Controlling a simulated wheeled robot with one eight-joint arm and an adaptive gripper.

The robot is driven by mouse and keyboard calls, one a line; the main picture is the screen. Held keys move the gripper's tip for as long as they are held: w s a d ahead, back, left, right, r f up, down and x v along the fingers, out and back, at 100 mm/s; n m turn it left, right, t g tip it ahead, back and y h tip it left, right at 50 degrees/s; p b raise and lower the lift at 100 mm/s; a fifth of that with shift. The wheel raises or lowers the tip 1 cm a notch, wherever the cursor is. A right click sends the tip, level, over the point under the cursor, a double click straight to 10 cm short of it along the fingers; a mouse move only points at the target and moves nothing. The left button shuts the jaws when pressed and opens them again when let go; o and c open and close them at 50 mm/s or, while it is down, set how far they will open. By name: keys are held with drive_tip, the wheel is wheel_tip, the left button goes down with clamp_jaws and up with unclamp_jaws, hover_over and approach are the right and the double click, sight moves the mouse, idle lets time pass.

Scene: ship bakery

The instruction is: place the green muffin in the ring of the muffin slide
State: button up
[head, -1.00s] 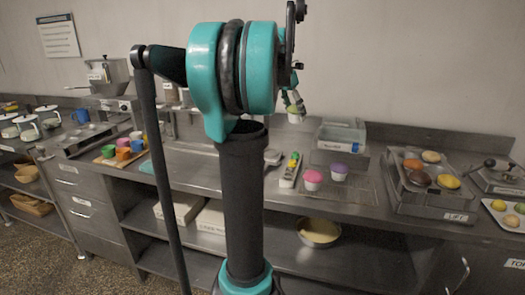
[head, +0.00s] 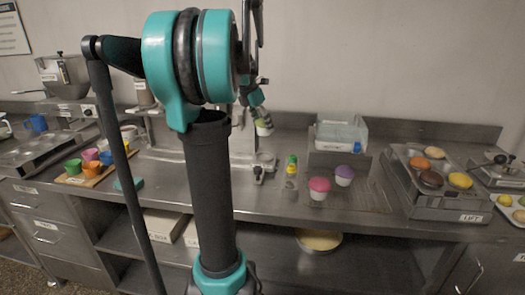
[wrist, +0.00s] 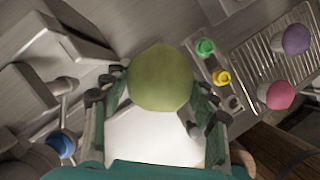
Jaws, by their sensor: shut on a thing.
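My gripper (wrist: 158,100) is shut on the green muffin (wrist: 162,78), with a finger on each side of its rounded green top. In the head view my gripper (head: 259,112) hangs above the counter near the wall, and the muffin's pale cup (head: 264,128) shows below it, apart from the counter. A white surface shows under the muffin in the wrist view; I cannot tell whether it is its cup. I cannot clearly make out the muffin slide or its ring. My arm hides part of the counter.
A narrow holder (head: 290,182) with green- and yellow-topped items stands right of my arm. Pink (head: 319,188) and purple (head: 344,175) muffins stand on a wire rack. A tray of buns (head: 428,178) is at right, colored cups (head: 90,160) at left. A blue knob (wrist: 62,145) shows at left.

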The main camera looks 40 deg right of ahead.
wheel_tip(320, 180, down, 11)
drive_tip(key=shift+r, duration=0.1)
idle(0.3)
drive_tip(key=o, duration=0.9)
drive_tip(key=shift+c, duration=0.2)
drive_tip(key=v, duration=1.2)
